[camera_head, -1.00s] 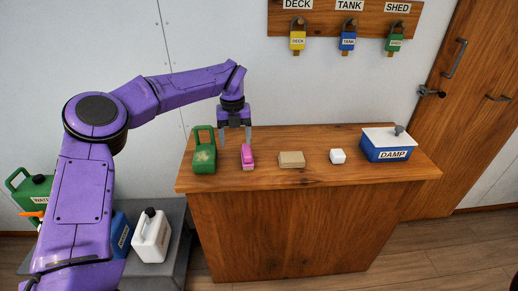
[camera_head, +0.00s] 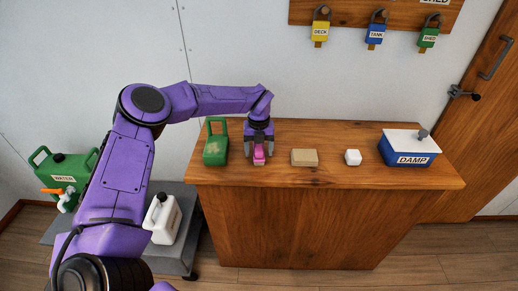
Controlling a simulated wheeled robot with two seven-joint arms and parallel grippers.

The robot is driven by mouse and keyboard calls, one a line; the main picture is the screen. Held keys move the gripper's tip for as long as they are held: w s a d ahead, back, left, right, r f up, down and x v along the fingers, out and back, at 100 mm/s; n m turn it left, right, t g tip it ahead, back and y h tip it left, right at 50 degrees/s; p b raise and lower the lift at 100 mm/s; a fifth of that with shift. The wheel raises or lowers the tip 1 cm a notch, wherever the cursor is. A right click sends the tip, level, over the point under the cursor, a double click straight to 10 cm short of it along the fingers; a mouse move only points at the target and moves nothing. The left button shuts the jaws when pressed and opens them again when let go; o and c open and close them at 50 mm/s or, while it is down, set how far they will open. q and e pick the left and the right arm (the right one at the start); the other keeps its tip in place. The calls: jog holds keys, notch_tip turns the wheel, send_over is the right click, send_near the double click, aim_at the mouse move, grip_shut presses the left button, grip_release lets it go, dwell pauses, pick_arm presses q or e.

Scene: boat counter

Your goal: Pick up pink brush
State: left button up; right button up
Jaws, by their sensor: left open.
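The pink brush (camera_head: 259,159) stands on the wooden counter (camera_head: 300,220), between a green handled item and a tan block. My left gripper (camera_head: 259,157) points down over the brush. Its jaws are open, with a fingertip on each side of the brush. The gripper body hides the upper and rear part of the brush. I cannot tell whether the fingers touch it. My right gripper is not in view.
The green handled item (camera_head: 215,150) stands close left of the gripper. A grey cart (camera_head: 185,225) with containers stands left of the counter.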

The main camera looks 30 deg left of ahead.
pick_arm(q)
jog(key=c, duration=1.2)
jog(key=shift+o, duration=0.2)
jog(key=shift+r, duration=0.35)
notch_tip(320, 180, up, 2)
jog(key=shift+r+b, duration=0.2)
jog(key=shift+b, duration=0.25)
jog(key=d+r, duration=0.1)
jog(key=s+d+r+b, duration=0.2)
jog(key=r, duration=0.1)
jog(key=shift+d+r, duration=0.1)
jog(key=s+d+r+b, duration=0.3)
jog(key=s+d+r, duration=0.2)
jog(key=d, duration=0.3)
jog(key=shift+s+d+r, duration=0.25)
jog(key=shift+s+r, duration=0.15)
jog(key=shift+s, duration=0.1)
jog(key=shift+o, duration=1.1)
jog(key=shift+f, duration=0.1)
jog(key=shift+c, duration=0.5)
